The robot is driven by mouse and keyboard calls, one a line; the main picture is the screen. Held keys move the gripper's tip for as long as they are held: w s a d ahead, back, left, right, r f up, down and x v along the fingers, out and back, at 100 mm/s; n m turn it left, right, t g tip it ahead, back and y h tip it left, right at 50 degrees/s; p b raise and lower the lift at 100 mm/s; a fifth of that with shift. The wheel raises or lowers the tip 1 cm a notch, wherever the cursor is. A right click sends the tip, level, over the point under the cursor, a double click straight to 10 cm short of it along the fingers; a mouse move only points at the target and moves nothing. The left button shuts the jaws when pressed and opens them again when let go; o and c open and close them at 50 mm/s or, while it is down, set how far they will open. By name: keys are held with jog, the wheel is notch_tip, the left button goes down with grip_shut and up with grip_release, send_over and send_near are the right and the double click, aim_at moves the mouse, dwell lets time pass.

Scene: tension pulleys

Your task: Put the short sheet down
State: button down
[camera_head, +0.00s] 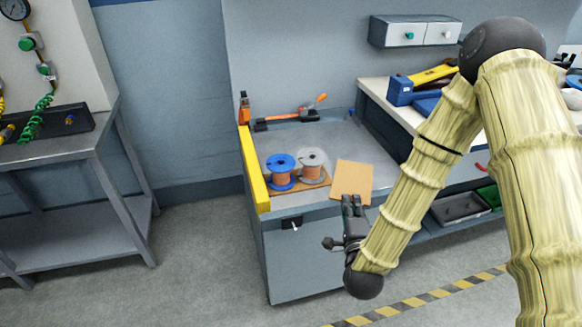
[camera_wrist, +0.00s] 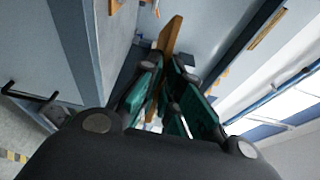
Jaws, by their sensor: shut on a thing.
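The short sheet (camera_head: 352,178) is a flat tan piece, seen in the head view at the front right of the grey bench top. My gripper (camera_head: 352,200) is shut on its near edge from the front of the bench. In the wrist view the sheet (camera_wrist: 172,34) shows edge-on between the fingers (camera_wrist: 165,62), which have green pads. I cannot tell whether the sheet touches the bench top or is held just above it.
A blue spool (camera_head: 281,171) and a grey spool (camera_head: 312,166), both wound with copper colour, stand on a brown board (camera_head: 299,187) left of the sheet. A yellow edge strip (camera_head: 252,170) borders the bench's left side. A white worktop with a blue box (camera_head: 399,91) is behind right.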

jog(key=s+a+r+n+y+b, duration=0.1)
jog(key=a+r+b, duration=0.1)
jog(key=a+b, duration=0.45)
jog(key=s+a+r+n+y+b, duration=0.1)
jog(key=a+r+b, duration=0.2)
jog(key=a+b, duration=0.35)
jog(key=w+a+f, duration=0.1)
jog(key=w+f, duration=0.1)
jog(key=w, duration=0.5)
jog(key=w+a+f, duration=0.1)
jog(key=w+f, duration=0.2)
jog(key=w, duration=0.5)
jog(key=shift+w+a+f, duration=0.15)
jog(key=shift+w, duration=0.05)
jog(key=shift+b, duration=0.3)
jog(key=shift+f, duration=0.35)
jog(key=shift+f+b, duration=0.25)
jog(key=shift+b, duration=0.15)
jog(key=c, duration=1.6)
grip_release()
